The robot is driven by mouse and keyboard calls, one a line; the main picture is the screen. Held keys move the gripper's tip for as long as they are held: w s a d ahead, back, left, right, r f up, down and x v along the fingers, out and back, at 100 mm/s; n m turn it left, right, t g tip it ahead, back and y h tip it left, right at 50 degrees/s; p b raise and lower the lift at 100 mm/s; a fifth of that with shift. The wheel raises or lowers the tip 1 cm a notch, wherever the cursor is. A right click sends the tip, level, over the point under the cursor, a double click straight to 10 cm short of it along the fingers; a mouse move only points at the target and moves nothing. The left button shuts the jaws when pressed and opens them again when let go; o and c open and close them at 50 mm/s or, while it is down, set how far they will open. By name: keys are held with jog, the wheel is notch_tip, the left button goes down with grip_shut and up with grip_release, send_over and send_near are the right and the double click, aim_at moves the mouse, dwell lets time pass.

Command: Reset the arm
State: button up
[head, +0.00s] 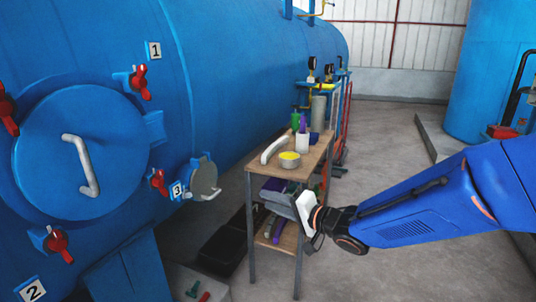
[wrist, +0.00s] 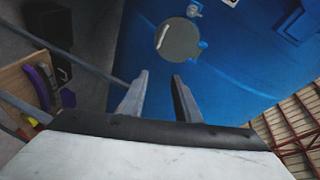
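My blue arm (head: 430,205) reaches in from the right side of the head view. My gripper (head: 298,218) is at its left end, in front of the small wooden shelf cart (head: 258,161). In the wrist view my gripper (wrist: 158,85) shows two grey fingers with a clear gap between them. Nothing is held between them. Beyond the fingertips is the blue autoclave with its small round hatch (wrist: 178,40).
The large blue autoclave (head: 250,70) fills the left, with a round door (head: 80,150) and red clamps. The cart holds a bowl (head: 289,160), a white curved handle (head: 273,149) and bottles. A blue tank (head: 490,75) stands at right. Floor is open behind my arm (head: 390,130).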

jog(key=s+d+h, duration=0.3)
jog(key=d+h, duration=0.3)
jog(key=d, duration=0.6)
jog(key=s+d+h, duration=0.3)
jog(key=d+h, duration=0.3)
jog(key=d, duration=0.6)
jog(key=s+d+f+n+g, duration=0.2)
jog(key=s+g, duration=0.1)
jog(key=s, duration=0.8)
jog(key=s+d+f+n+g, duration=0.2)
jog(key=s+d, duration=0.1)
jog(key=s, duration=0.7)
jog(key=shift+s+d+f+n+g+h, duration=0.2)
jog(key=shift+s+n+g+h, duration=0.1)
jog(key=shift+s+g, duration=0.1)
jog(key=shift+a, duration=0.15)
